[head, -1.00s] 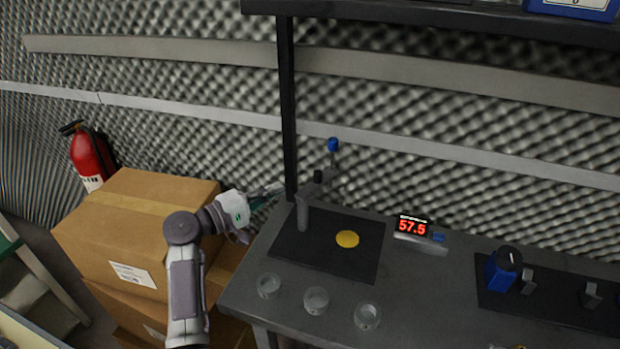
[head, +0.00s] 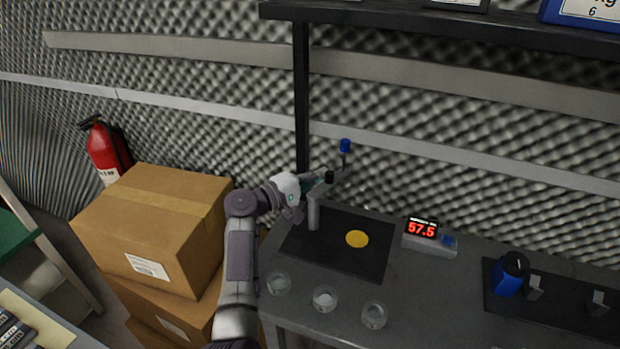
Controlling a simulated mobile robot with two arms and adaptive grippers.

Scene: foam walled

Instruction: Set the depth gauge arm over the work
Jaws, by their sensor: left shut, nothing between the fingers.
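The depth gauge has a grey post (head: 313,214) on the dark mat (head: 350,262), with a dark knob on top. Its arm reaches up and back from the post, with a blue-capped part (head: 345,146) at its end. The arm points toward the wall, away from the yellow disc (head: 357,239), which lies flat on the mat. My left gripper (head: 322,181) is shut and empty at the top of the post, overlapping the gauge arm's base in the picture. I cannot tell whether it touches. My right gripper is out of view.
Several clear cups, one of them here (head: 325,299), stand along the bench front. A red display (head: 422,229) reads 57.5. A blue device (head: 509,275) stands on a dark strip at right. Cardboard boxes (head: 150,220) are stacked left. A dark shelf upright (head: 301,100) rises behind the gauge.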

